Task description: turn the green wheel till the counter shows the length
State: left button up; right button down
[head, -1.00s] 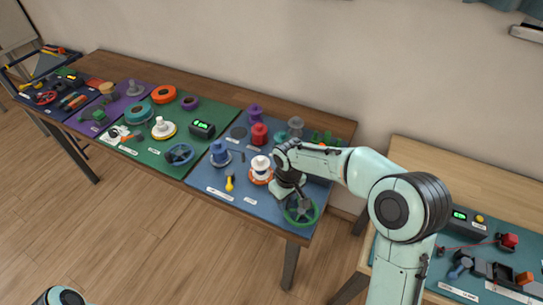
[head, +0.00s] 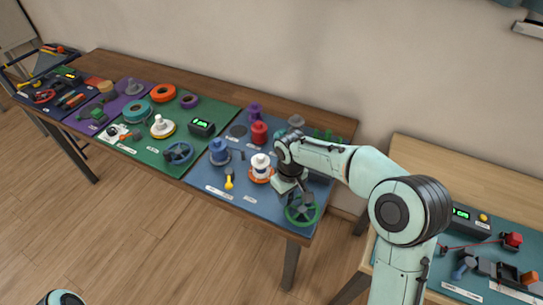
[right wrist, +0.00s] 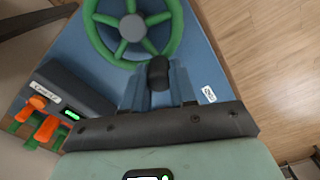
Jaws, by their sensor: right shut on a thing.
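The green wheel (head: 302,210) lies at the front right corner of the blue mat, with several spokes and a grey hub; it fills the top of the right wrist view (right wrist: 125,25). My right gripper (head: 299,192) is over its far edge. In the right wrist view its fingers are shut on the dark handle knob (right wrist: 159,72) at the rim. A dark counter box (right wrist: 75,95) with a small lit green display shows beside it; its digits are too small to read. My left gripper is out of view.
Orange levers (right wrist: 45,128) stand beside the counter box. On the blue mat (head: 268,208) are a white-and-orange spool (head: 260,170), a blue spool (head: 219,152) and a yellow tool (head: 229,181). A second table with a device (head: 465,220) stands at the right.

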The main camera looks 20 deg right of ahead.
jog(key=shift+w+d+r+p, duration=0.15)
jog(key=shift+w+d, duration=0.15)
jog(key=shift+d, duration=0.2)
jog(key=shift+w+d+f+p, duration=0.15)
jog(key=shift+w+d, duration=0.1)
jog(key=shift+d, duration=0.2)
jog(key=shift+w+d+r, duration=0.1)
jog(key=shift+d, duration=1.35)
jog(key=shift+s+d, duration=0.5)
jog(key=shift+d, duration=0.2)
